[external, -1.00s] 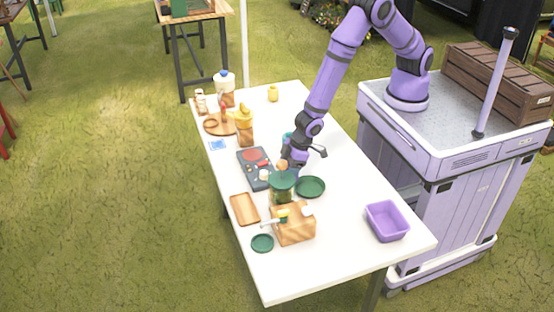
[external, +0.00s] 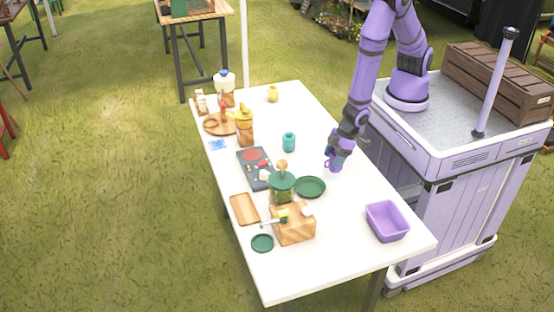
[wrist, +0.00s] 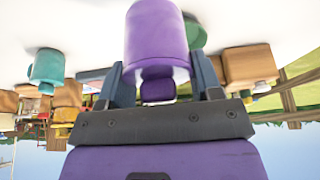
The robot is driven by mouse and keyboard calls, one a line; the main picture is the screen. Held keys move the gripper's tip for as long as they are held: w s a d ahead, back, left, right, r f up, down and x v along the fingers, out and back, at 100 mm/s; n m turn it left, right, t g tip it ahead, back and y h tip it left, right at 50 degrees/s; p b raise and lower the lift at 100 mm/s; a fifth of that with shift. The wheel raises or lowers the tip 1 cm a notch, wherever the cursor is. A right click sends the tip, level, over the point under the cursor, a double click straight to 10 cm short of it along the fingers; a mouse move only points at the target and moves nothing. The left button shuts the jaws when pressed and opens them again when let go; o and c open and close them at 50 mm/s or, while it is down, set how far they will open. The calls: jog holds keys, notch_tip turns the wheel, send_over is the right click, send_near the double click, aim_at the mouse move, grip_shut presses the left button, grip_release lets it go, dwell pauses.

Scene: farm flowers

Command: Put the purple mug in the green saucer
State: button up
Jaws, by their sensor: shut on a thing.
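My gripper (external: 340,153) is shut on the purple mug (external: 333,164) and holds it near the table's right edge; whether it clears the tabletop is hard to tell. In the wrist view the purple mug (wrist: 157,38) sits between the two fingers (wrist: 162,82) of my gripper. Two round green dishes lie on the white table: a larger one (external: 311,187) in front of and left of the mug, and a small saucer (external: 262,243) near the front left. Both look empty.
A green-lidded jar (external: 281,188) and a wooden block (external: 294,225) stand between the two green dishes. A purple bin (external: 387,221) is at the right front. The tabletop (external: 345,225) between is clear.

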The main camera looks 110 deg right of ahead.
jog(key=w, duration=0.3)
jog(key=w+a+f, duration=0.1)
jog(key=w, duration=0.6)
jog(key=shift+w+a+f, duration=0.15)
jog(key=shift+w+a, duration=0.15)
jog(key=shift+w, duration=0.1)
jog(key=shift+f, duration=1.6)
jog(key=o, duration=1)
jog(key=shift+f, duration=0.1)
jog(key=v, duration=1.2)
jog(key=shift+s, duration=0.1)
